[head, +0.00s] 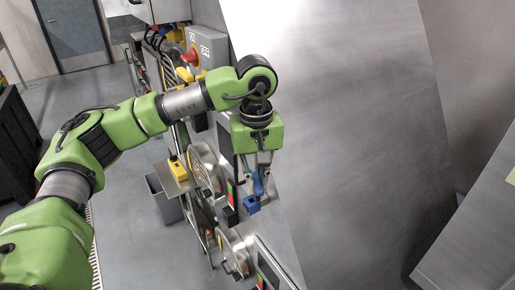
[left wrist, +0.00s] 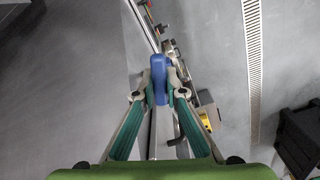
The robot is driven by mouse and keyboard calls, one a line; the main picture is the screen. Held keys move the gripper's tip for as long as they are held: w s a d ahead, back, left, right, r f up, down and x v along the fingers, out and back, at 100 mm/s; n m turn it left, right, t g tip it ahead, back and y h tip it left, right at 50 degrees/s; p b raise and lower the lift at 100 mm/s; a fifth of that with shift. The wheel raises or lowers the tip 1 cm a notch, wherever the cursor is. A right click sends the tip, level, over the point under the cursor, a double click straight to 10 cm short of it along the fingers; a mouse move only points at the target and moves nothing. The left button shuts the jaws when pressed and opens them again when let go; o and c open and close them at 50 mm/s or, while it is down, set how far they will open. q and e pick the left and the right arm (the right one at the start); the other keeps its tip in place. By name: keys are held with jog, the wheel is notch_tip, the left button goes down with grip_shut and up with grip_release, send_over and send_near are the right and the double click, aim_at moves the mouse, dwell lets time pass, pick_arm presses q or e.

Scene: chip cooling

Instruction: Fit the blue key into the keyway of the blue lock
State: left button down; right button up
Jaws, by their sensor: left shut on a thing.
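My left gripper (head: 258,178) hangs down from the green arm in front of the machine panel. It is shut on the blue key (head: 258,187), of which only a small part shows between the fingers. The blue lock (head: 252,204) is a small block just below the fingertips, near the panel. Whether the key touches the lock or is in its keyway I cannot tell. In the left wrist view the blue key (left wrist: 158,78) is pinched between the two fingertips (left wrist: 159,92), and I cannot make out the lock there. My right gripper is not in view.
Along the machine side are round metal covers (head: 206,166), a yellow box on a small shelf (head: 170,178) and a red emergency button (head: 190,56). A large steel wall (head: 340,120) stands to the right. A grey bin (head: 163,199) stands on the floor at left.

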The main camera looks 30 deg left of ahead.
pick_arm(q)
jog(key=w+a+r+n+p, duration=0.1)
jog(key=w+a+r+n, duration=0.1)
jog(key=a+r+n, duration=0.15)
notch_tip(320, 180, down, 7)
jog(key=b, duration=0.4)
jog(key=shift+w+r+n, duration=0.2)
jog(key=shift+w+n, duration=0.15)
jog(key=shift+w, duration=0.05)
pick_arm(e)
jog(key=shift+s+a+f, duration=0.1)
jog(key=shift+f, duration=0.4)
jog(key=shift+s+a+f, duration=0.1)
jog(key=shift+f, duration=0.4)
pick_arm(q)
jog(key=shift+d, duration=0.1)
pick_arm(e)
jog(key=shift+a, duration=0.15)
pick_arm(q)
jog(key=shift+b, duration=0.4)
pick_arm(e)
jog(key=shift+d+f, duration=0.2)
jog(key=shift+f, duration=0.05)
